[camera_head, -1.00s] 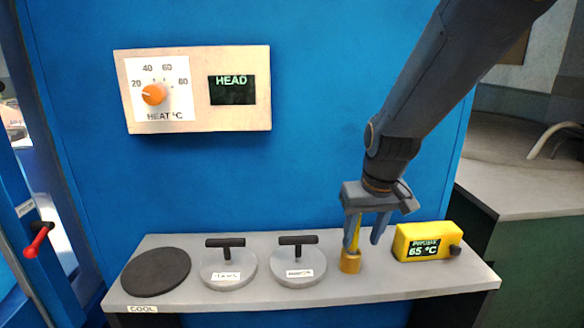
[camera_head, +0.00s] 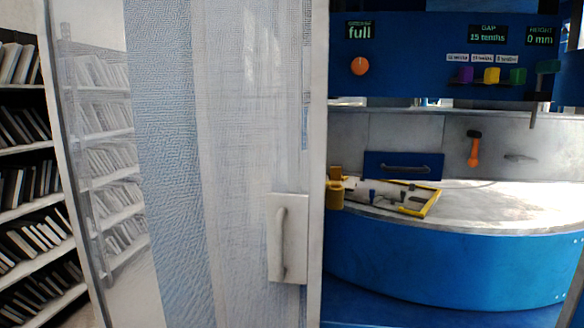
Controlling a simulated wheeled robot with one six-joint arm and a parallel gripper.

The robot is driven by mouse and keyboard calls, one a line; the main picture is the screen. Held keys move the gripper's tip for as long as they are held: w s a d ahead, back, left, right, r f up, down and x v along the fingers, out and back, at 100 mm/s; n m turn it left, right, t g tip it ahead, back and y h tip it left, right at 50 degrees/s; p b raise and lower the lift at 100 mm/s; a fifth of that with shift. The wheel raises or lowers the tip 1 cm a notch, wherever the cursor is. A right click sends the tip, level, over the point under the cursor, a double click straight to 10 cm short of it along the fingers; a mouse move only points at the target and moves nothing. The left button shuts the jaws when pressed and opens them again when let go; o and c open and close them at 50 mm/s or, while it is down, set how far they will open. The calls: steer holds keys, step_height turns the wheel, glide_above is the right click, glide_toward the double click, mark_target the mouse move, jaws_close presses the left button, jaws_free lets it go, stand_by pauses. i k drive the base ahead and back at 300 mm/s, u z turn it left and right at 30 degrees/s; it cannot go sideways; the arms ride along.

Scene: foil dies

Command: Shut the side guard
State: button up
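The guard is a tall see-through panel (camera_head: 222,130) with a pale frame, left of centre in the head view. A white plate with a grey upright handle (camera_head: 281,243) sits low near its right edge. The panel stands left of the blue machine (camera_head: 450,268), whose front right of the panel's edge is uncovered. I cannot tell whether the panel is hinged or slides. My gripper is not in view.
Bookshelves (camera_head: 30,150) stand at the far left and also show through the panel. On the machine's worktop lie a yellow-edged tray (camera_head: 425,205) and a brass-coloured cylinder (camera_head: 335,192) beside the panel's edge. An orange-handled tool (camera_head: 474,150) is on the back wall.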

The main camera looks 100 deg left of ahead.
mark_target(296, 221)
steer(key=u, duration=4)
steer(key=i, duration=0.3)
steer(key=u, duration=1.1)
steer(key=i, duration=0.8)
steer(key=u, duration=0.45)
steer(key=i, duration=0.9)
steer(key=z, duration=0.85)
steer(key=i, duration=0.75)
steer(key=z, duration=0.65)
